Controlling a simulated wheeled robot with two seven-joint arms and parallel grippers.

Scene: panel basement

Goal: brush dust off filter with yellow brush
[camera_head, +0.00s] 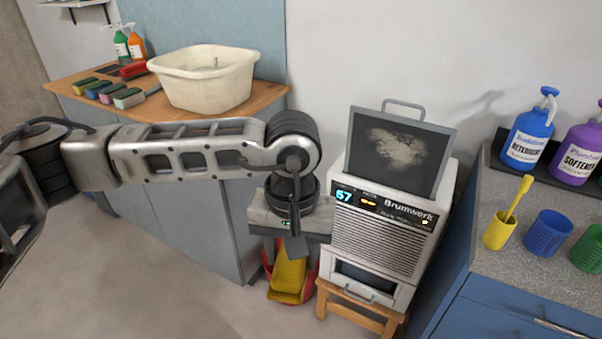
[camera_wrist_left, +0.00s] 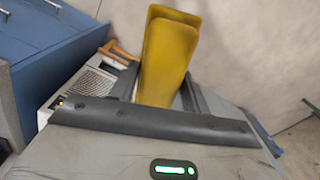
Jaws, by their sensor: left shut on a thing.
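The filter (camera_head: 398,158) is a dark, framed panel with a handle on top. It stands upright on a white appliance (camera_head: 378,240), with a pale dust patch on its face. A yellow stick (camera_head: 516,199) stands in a yellow cup (camera_head: 499,231) on the right counter; its lower end is hidden, so I cannot tell if it is a brush. My left gripper (camera_head: 289,248) points down, left of the appliance, shut on a yellow scoop-like thing (camera_head: 290,274). That thing fills the gap between the fingers in the left wrist view (camera_wrist_left: 167,57). My right gripper is not in view.
The appliance stands on a wooden stool (camera_head: 357,308). A red object (camera_head: 311,283) shows behind the yellow thing near the floor. Blue (camera_head: 547,233) and green (camera_head: 588,247) cups and bottles are on the right counter. A cream basin (camera_head: 205,80) stands on the left counter.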

